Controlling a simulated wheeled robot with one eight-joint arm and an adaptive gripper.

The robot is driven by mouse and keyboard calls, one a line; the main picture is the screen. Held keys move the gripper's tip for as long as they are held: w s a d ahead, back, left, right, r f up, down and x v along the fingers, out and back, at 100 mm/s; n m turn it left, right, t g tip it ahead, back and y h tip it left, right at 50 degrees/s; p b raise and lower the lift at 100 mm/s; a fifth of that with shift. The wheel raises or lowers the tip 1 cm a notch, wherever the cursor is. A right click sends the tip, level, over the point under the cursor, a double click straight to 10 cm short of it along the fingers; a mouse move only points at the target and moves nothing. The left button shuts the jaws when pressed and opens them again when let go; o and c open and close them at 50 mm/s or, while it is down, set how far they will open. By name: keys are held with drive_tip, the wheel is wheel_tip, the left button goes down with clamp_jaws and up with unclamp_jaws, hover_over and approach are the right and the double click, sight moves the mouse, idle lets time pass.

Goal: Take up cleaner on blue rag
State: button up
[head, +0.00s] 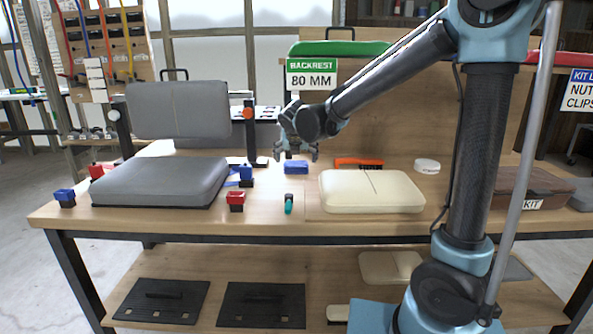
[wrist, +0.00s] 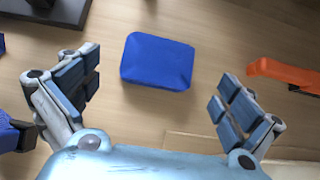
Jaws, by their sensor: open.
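A folded blue rag (head: 296,167) lies flat on the workbench, between the grey cushion and the cream cushion. In the wrist view the blue rag (wrist: 157,61) lies ahead of and between the fingers, untouched. My gripper (head: 297,154) is open and empty, pointing down just above the rag. In the wrist view my gripper (wrist: 158,82) has its two blue-padded fingers spread wide. A round white tin or dish (head: 427,166) sits at the back right of the cream cushion; whether it holds the cleaner I cannot tell.
An orange-handled tool (head: 358,162) lies right of the rag. A grey cushion (head: 160,182) is at left, a cream cushion (head: 372,191) at right. A small teal item (head: 288,203) and red clamp (head: 236,201) are in front. A brown kit box (head: 533,188) stands far right.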

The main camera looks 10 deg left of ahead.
sight(296, 163)
drive_tip(key=shift+x, duration=3.1)
drive_tip(key=c, duration=1)
